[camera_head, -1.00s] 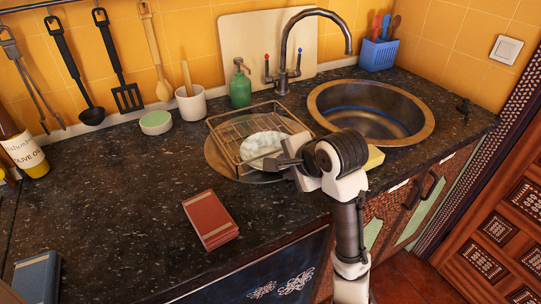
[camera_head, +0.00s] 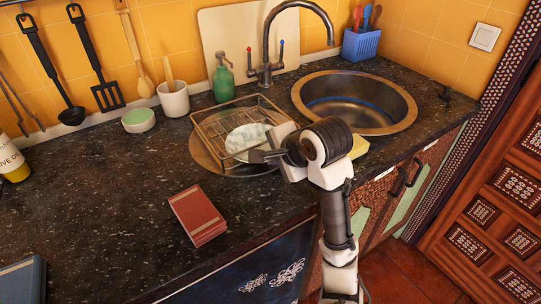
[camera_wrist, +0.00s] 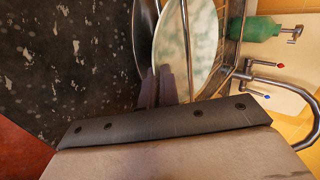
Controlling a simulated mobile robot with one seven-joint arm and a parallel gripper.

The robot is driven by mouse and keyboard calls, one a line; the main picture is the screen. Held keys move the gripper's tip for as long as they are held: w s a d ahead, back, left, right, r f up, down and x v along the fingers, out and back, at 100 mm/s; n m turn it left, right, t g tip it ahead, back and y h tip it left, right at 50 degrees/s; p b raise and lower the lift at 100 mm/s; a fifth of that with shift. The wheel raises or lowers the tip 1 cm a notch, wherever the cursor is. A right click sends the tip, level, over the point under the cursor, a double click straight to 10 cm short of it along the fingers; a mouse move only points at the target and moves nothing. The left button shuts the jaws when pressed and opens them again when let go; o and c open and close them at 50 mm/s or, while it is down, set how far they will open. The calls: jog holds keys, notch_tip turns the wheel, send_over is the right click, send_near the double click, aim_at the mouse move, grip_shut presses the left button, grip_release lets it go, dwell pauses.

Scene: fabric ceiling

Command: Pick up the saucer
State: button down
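The saucer (camera_head: 247,139) is a pale, green-and-white marbled dish leaning in the wire rack by the sink. In the wrist view the saucer (camera_wrist: 187,45) is seen tilted, with its lower rim at my fingers. My gripper (camera_head: 260,157) is at the rack's near right side, low by the saucer's rim. In the wrist view the dark fingers of my gripper (camera_wrist: 164,88) are close together at the rim. I cannot tell whether they press on it. The lower part of the saucer is partly hidden by my gripper.
The wire rack (camera_head: 211,138) stands on a round metal tray (camera_head: 201,152). The sink (camera_head: 397,91) is to the right, with the tap (camera_head: 267,42) behind. A green soap bottle (camera_head: 223,80) stands behind the rack. A red book (camera_head: 198,215) lies in front; the left counter is mostly clear.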

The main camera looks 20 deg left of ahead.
jog(key=shift+s+d, duration=0.4)
jog(key=shift+d, duration=0.2)
jog(key=s+d, duration=0.1)
jog(key=d, duration=0.1)
jog(key=s+d+p, duration=0.1)
jog(key=s+d, duration=0.2)
jog(key=d, duration=0.1)
jog(key=shift+s, duration=0.35)
jog(key=s+d+b, duration=0.5)
jog(key=d+b, duration=0.2)
jog(key=b, duration=0.1)
jog(key=shift+s+d, duration=0.15)
jog(key=shift+s, duration=0.15)
